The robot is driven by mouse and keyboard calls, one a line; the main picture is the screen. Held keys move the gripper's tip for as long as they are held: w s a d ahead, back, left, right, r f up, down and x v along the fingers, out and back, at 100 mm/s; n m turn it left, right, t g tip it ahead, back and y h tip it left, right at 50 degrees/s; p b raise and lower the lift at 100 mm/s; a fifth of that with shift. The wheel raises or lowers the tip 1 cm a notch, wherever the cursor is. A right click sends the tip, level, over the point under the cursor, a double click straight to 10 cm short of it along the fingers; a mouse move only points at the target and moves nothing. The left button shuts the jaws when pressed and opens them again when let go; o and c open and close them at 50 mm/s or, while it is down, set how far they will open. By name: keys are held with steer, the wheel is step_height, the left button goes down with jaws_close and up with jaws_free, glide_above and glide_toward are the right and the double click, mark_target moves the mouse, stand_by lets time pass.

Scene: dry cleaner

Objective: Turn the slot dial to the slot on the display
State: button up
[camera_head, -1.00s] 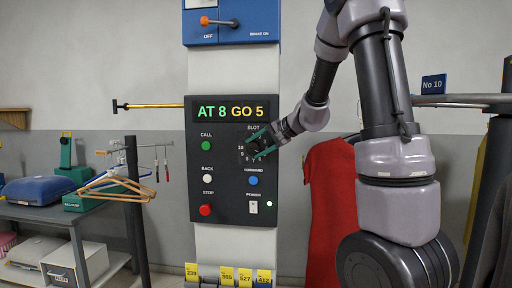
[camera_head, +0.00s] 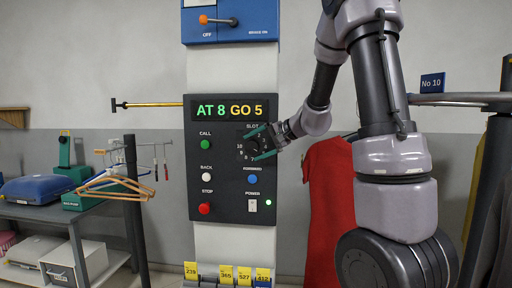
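The control panel (camera_head: 222,188) is a dark box on a pale column. Its display (camera_head: 233,111) reads "AT 8 GO 5". The slot dial (camera_head: 252,147) is a dark knob under the label SLOT, with numbers round it; some are hidden by my gripper. My gripper (camera_head: 255,145) is at the dial, with its green-tipped fingers spread, one above and one below the knob. I cannot tell whether the fingers touch the knob, or where the dial points.
The panel also carries a green CALL button (camera_head: 205,144), a white BACK button (camera_head: 206,177), a red STOP button (camera_head: 204,208), a blue button (camera_head: 252,179) and a power switch (camera_head: 252,205). A red garment (camera_head: 328,215) hangs to the right. Hangers (camera_head: 112,187) hang at left.

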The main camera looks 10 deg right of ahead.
steer(key=v, duration=1)
steer(key=shift+s+d, duration=0.25)
steer(key=shift+d, duration=0.05)
steer(key=shift+r, duration=0.15)
steer(key=s+a+n+g+h, duration=0.1)
steer(key=s+a+h, duration=0.1)
steer(key=s, duration=0.9)
steer(key=s+a+n+g+h, duration=0.1)
steer(key=s+h, duration=0.3)
steer(key=s, duration=0.8)
steer(key=shift+a+n+h, duration=0.4)
steer(key=shift+n, duration=0.4)
